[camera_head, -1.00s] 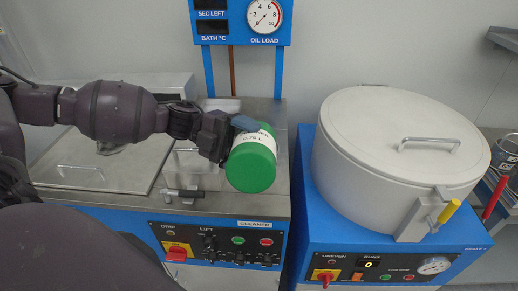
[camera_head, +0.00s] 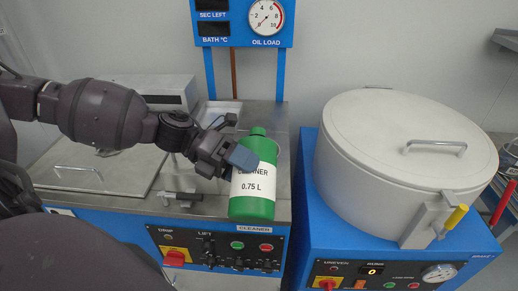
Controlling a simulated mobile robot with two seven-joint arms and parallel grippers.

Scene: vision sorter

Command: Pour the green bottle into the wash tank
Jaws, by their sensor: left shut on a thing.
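The green bottle (camera_head: 252,208) has a white label reading "CLEANER 0.75 L" and a green top. It stands nearly upright in the middle of the head view, at the front right of the left machine's steel top. My left gripper (camera_head: 240,160) is shut on the bottle's upper part, reaching it from the left, with a finger across the front. Whether the bottle's base touches the steel is unclear. The wash tank appears to be the blue machine with the steel top (camera_head: 115,185) and a flat lid. Its opening is partly hidden behind my arm and the bottle. My right gripper is out of view.
A large round white drum (camera_head: 395,160) with a closed lid stands on a blue cabinet to the right. A gauge panel (camera_head: 243,22) on posts rises behind the steel top. A control panel (camera_head: 215,250) with knobs is below the front edge.

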